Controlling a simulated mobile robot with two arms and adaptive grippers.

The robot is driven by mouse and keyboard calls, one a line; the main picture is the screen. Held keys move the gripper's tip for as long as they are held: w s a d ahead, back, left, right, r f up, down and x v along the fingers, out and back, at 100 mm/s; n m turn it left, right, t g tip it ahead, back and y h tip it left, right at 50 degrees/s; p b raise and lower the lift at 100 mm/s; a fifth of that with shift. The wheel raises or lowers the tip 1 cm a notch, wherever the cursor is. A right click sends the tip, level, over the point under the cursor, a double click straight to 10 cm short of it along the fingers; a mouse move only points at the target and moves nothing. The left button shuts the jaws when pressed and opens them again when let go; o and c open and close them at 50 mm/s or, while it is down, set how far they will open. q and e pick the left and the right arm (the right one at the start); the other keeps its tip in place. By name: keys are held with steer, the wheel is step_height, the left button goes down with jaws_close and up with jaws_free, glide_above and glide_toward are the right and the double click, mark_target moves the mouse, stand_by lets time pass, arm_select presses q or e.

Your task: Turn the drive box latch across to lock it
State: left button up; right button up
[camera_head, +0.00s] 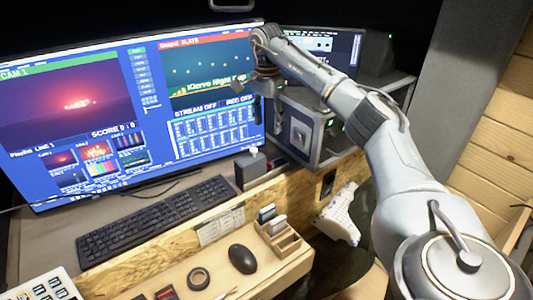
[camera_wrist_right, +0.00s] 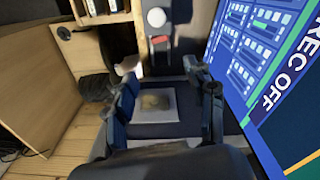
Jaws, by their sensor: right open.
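The drive box appears to be the dark grey box (camera_head: 322,146) right of the large monitor. A pale square plate (camera_head: 300,134) with a small dark fitting shows on its front; I cannot tell which way the latch is turned. My right gripper (camera_head: 254,88) hangs beside the box, in front of the monitor's right edge. In the right wrist view the gripper (camera_wrist_right: 165,92) has its two dark fingers spread apart with nothing held. A pale plate (camera_wrist_right: 155,106) on a dark surface shows between and behind them. My left gripper is not in view.
The large monitor (camera_head: 80,105) stands close to my right gripper. A keyboard (camera_head: 155,219), a black mouse (camera_head: 242,259), a tape roll (camera_head: 199,279) and a small wooden holder (camera_head: 282,241) lie in front. A second screen (camera_head: 318,45) stands behind my right arm.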

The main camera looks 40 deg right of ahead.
mark_target(268, 162)
step_height(268, 162, down, 14)
steer(key=p, duration=0.3)
steer(key=shift+r, duration=0.2)
